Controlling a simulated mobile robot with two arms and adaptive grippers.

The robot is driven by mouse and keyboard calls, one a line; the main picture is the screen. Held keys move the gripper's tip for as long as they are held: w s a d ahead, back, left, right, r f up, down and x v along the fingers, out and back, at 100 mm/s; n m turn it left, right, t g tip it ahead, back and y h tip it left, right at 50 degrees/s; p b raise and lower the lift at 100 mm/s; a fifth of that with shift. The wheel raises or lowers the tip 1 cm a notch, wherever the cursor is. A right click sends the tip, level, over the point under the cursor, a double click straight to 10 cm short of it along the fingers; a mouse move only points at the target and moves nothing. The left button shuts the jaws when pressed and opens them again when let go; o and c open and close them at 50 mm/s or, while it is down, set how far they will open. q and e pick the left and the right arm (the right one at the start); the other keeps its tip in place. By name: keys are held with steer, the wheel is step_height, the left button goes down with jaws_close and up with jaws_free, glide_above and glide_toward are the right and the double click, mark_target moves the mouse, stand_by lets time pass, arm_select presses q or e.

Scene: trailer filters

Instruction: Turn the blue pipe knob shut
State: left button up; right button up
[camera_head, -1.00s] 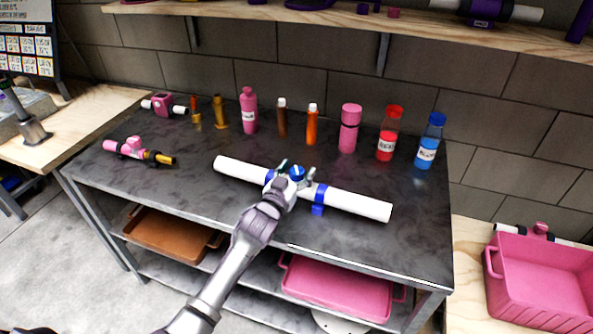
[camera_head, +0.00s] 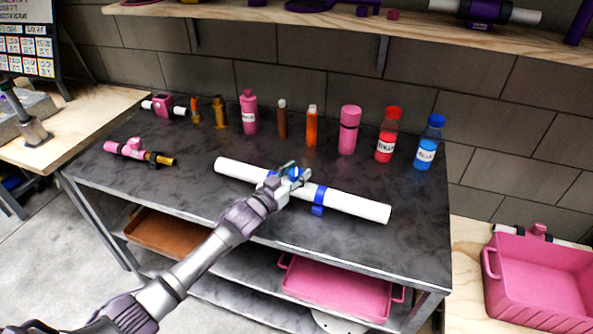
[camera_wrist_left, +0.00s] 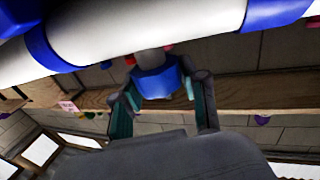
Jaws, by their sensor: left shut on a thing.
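The white pipe (camera_head: 350,204) with blue clamps lies across the front of the dark table. The blue pipe knob (camera_head: 296,172) sits near the pipe's middle and is partly hidden by my left gripper (camera_head: 292,172). The left gripper reaches in from the lower left and is shut on the knob. In the left wrist view the blue knob (camera_wrist_left: 157,82) sits between the two fingers (camera_wrist_left: 160,100), with the white pipe (camera_wrist_left: 140,32) crossing close above. My right gripper is not in view.
Several bottles, among them a red one (camera_head: 386,135) and a blue one (camera_head: 428,143), stand along the table's back. A pink pipe piece (camera_head: 130,149) lies at the left. A pink crate (camera_head: 545,275) stands at the right.

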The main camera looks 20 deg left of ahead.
arm_select(q)
steer(key=m+h, duration=0.1)
steer(key=m+g+h+b, duration=0.1)
steer(key=h, duration=0.1)
steer(key=shift+w+a, duration=0.1)
steer(key=shift+a, duration=0.1)
steer(key=shift+d+m+g+h+b, duration=0.1)
steer(key=shift+m+g+h+b, duration=0.65)
steer(key=shift+m+g+h, duration=0.4)
steer(key=shift+h, duration=0.25)
steer(key=shift+d, duration=0.1)
steer(key=o, duration=1.2)
steer(key=shift+c, duration=0.2)
